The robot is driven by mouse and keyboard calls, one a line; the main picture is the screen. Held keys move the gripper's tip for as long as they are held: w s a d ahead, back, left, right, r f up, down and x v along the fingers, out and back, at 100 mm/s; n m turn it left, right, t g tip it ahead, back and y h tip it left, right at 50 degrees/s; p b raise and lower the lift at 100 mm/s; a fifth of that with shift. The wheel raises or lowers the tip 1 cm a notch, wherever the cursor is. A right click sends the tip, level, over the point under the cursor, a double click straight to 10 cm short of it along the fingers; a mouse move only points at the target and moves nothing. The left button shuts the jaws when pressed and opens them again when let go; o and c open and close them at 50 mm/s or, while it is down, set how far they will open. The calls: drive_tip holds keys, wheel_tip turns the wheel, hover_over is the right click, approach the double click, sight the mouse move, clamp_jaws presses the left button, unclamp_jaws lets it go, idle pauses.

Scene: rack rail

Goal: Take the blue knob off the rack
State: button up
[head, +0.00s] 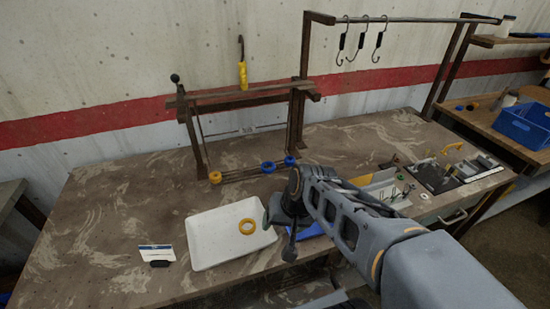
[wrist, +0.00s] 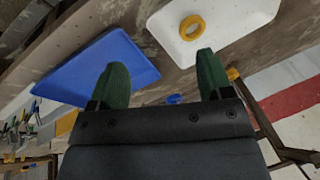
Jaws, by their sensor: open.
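Two blue knobs, one at the middle (head: 268,167) and one at the right (head: 290,161), sit along the low front rail of the brown rack (head: 240,97). A yellow knob (head: 215,177) sits at the rail's left end. In the wrist view, one blue knob (wrist: 174,99) shows small between my fingers, well beyond them, and the yellow knob (wrist: 232,74) shows past the right finger. My gripper (head: 278,222) is in front of the rack, above the table near the white tray. Its two green fingers (wrist: 161,64) are apart with nothing between them.
A white tray (head: 208,250) holding a yellow ring (head: 247,226) lies left of my gripper. A blue tray (wrist: 100,65) lies partly hidden beneath my arm. A card stand (head: 157,254) is at the front left. Small tools and holders crowd the right. The table's left is clear.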

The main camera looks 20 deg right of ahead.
drive_tip(key=w+a+m+y+p, duration=0.1)
drive_tip(key=w+a+m+y, duration=0.1)
drive_tip(key=w+m+y, duration=0.3)
drive_tip(key=m+t+h+p, duration=0.45)
drive_tip(key=m+t, duration=0.55)
drive_tip(key=m, duration=1.6)
approach(289, 158)
drive_tip(key=shift+h, duration=0.65)
drive_tip(key=shift+a+p+x, duration=0.15)
drive_tip(key=shift+p+x, duration=0.25)
drive_tip(key=shift+x, duration=0.95)
drive_tip(key=shift+a+p+x, duration=0.2)
drive_tip(key=shift+p+x, duration=0.15)
drive_tip(key=shift+x, duration=1)
drive_tip(key=shift+a+p+x, duration=0.15)
drive_tip(key=shift+p+x, duration=0.25)
drive_tip(key=shift+x, duration=0.95)
drive_tip(key=shift+s, duration=0.1)
drive_tip(key=shift+c, duration=0.3)
drive_tip(key=c, duration=1)
